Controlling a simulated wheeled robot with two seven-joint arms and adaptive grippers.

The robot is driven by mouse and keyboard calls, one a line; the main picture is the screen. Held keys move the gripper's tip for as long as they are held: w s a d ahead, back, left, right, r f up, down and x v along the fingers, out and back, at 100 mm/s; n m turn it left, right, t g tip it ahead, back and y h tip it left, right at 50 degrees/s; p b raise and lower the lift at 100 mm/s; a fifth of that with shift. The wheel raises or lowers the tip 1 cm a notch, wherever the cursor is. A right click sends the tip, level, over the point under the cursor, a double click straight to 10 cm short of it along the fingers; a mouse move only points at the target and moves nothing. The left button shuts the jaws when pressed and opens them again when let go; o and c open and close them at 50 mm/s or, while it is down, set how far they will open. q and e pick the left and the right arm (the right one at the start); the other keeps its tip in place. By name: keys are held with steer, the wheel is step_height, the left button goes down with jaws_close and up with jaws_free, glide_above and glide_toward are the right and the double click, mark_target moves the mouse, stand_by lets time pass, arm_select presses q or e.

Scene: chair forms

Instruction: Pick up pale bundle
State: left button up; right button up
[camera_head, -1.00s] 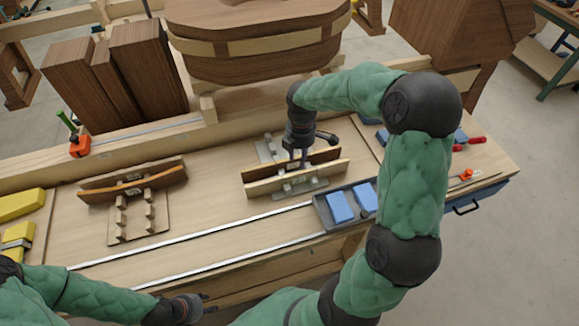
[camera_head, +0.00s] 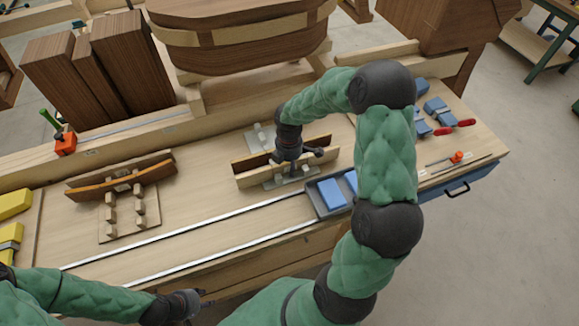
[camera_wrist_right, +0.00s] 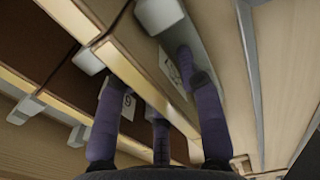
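The pale bundle (camera_head: 318,152) of long boards stands on edge on a grey rack in the middle of the bench. My right gripper (camera_head: 288,165) points down over the bundle's middle. In the right wrist view its fingers (camera_wrist_right: 155,85) are spread, with a pale board edge (camera_wrist_right: 125,68) of the bundle running between them. A numbered label shows behind one finger. I cannot tell whether the fingers touch the wood. My left gripper (camera_head: 203,298) is low at the bench's front edge, away from the bundle; its fingers are too small to read.
A brown-orange bundle (camera_head: 122,184) stands on a pegged wooden rack to the left. A tray (camera_head: 315,196) with blue blocks lies close right of the pale bundle, partly behind my right arm. Two metal rails (camera_head: 180,232) cross the front. A large wooden form (camera_head: 240,35) stands behind.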

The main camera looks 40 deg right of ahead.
jaws_close()
steer(key=shift+r, duration=0.1)
steer(key=shift+w+r, duration=0.1)
steer(key=shift+r, duration=0.35)
step_height(320, 180, up, 2)
steer(key=shift+r, duration=0.1)
steer(key=s+a+r+p, duration=0.1)
steer(key=s+a+r, duration=0.8)
steer(key=s, duration=0.1)
steer(key=shift+a+r, duration=0.4)
